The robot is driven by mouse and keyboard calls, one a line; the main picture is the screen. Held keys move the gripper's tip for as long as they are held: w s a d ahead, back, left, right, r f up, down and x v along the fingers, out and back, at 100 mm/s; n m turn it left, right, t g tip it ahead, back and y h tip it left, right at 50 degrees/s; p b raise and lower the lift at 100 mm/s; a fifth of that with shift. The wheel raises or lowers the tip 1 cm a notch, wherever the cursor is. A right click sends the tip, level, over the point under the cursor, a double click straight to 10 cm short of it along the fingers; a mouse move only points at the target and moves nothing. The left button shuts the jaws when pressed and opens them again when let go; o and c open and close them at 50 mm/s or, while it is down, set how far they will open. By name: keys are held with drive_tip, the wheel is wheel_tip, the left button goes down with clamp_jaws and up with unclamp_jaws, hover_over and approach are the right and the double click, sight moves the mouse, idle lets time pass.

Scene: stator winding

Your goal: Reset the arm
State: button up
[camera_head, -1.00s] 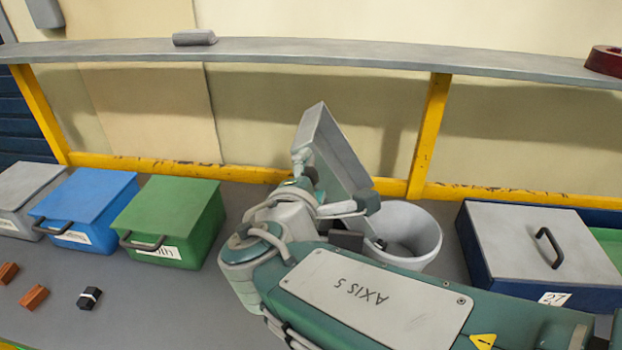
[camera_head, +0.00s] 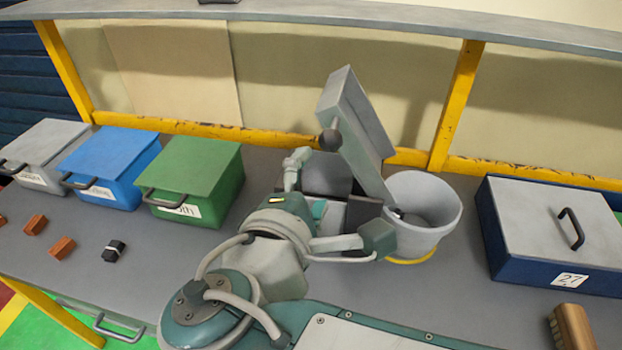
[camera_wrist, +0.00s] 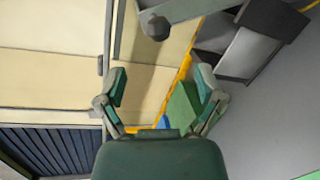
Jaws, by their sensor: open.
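My gripper (camera_head: 336,202) is in the middle of the head view, over the workbench (camera_head: 230,265), in front of a grey box with a raised lid (camera_head: 362,125). In the wrist view, the two fingers of my gripper (camera_wrist: 160,86) are spread apart with nothing between them. The raised lid, with a round dark knob, also shows at the top of the wrist view (camera_wrist: 185,17). My gripper and wrist hide part of the grey box.
Grey (camera_head: 45,150), blue (camera_head: 110,165) and green (camera_head: 195,165) lidded boxes stand left. A bucket (camera_head: 440,225) and a blue box with grey lid (camera_head: 490,225) stand right. Small blocks lie front left. A shelf (camera_head: 400,22) runs behind.

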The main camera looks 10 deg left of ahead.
idle(0.4)
drive_tip(key=s+d+f+m+g, duration=0.1)
drive_tip(key=d+f+m+g, duration=0.4)
drive_tip(key=d+m, duration=0.5)
drive_tip(key=s+d+f+m+g+y, duration=0.1)
drive_tip(key=d+f+m+g, duration=0.4)
drive_tip(key=d+f+m, duration=0.3)
drive_tip(key=d+m, duration=0.3)
drive_tip(key=d, duration=0.1)
drive_tip(key=shift+d+f+y, duration=0.25)
drive_tip(key=shift+d+y, duration=0.05)
idle(1.7)
